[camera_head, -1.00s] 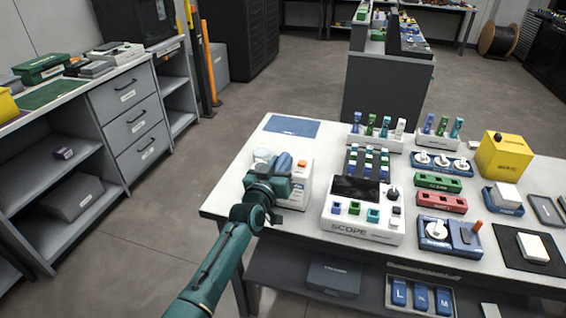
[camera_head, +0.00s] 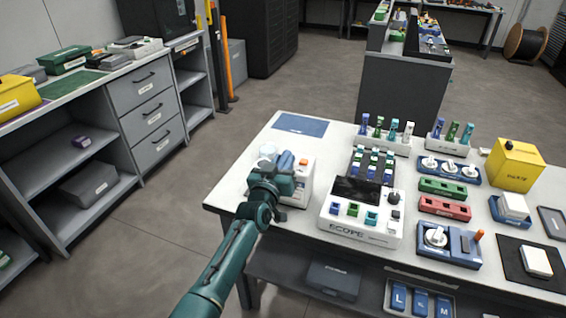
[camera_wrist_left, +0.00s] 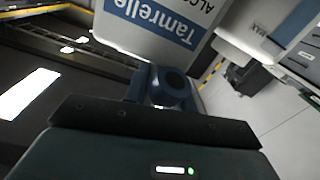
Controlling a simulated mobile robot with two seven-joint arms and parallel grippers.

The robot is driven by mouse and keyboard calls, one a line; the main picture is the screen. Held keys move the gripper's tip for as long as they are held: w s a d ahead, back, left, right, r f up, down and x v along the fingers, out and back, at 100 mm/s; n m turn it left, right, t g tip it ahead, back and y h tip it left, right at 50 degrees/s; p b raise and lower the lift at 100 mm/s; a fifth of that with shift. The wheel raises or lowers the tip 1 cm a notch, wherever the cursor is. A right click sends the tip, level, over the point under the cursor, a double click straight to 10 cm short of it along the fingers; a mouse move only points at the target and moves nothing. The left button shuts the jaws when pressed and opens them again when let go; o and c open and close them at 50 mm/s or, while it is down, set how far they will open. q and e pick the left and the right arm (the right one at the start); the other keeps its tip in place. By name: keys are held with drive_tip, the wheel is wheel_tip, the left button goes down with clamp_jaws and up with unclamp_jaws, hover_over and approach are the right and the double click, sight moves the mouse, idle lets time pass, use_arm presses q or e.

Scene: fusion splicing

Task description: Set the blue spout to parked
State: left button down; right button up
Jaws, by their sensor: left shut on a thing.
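The blue spout (camera_head: 286,160) shows as a short rounded blue piece by a white dispenser at the left end of the table. In the left wrist view the blue spout (camera_wrist_left: 174,86) sits against a white bottle (camera_wrist_left: 160,28) with a blue printed label. My teal left gripper (camera_head: 280,184) is at the dispenser's front left and is shut on the spout. The gripper hides much of the spout and part of the dispenser. The fingers' exact contact is hard to make out. My right gripper is in neither view.
A white scope unit (camera_head: 362,215) stands close to the right of the dispenser. A blue mat (camera_head: 300,125) lies behind it. Racks, colored blocks and a yellow box (camera_head: 514,165) fill the table's right side. The floor left of the table is clear.

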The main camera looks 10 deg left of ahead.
use_arm(q)
drive_tip(key=shift+a, duration=0.15)
drive_tip(key=c, duration=1.1)
unclamp_jaws()
drive_tip(key=shift+c, duration=0.2)
drive_tip(key=shift+s, duration=0.1)
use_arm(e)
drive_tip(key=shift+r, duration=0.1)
use_arm(q)
drive_tip(key=shift+s+r+p, duration=0.1)
drive_tip(key=shift+s+p, duration=0.15)
drive_tip(key=shift+p, duration=0.2)
drive_tip(key=p+v, duration=0.4)
drive_tip(key=shift+r, duration=0.25)
approach(279, 166)
drive_tip(key=s, duration=0.1)
drive_tip(key=shift+a+f+p, duration=0.15)
drive_tip(key=shift+f+p, duration=0.15)
drive_tip(key=shift+p, duration=0.15)
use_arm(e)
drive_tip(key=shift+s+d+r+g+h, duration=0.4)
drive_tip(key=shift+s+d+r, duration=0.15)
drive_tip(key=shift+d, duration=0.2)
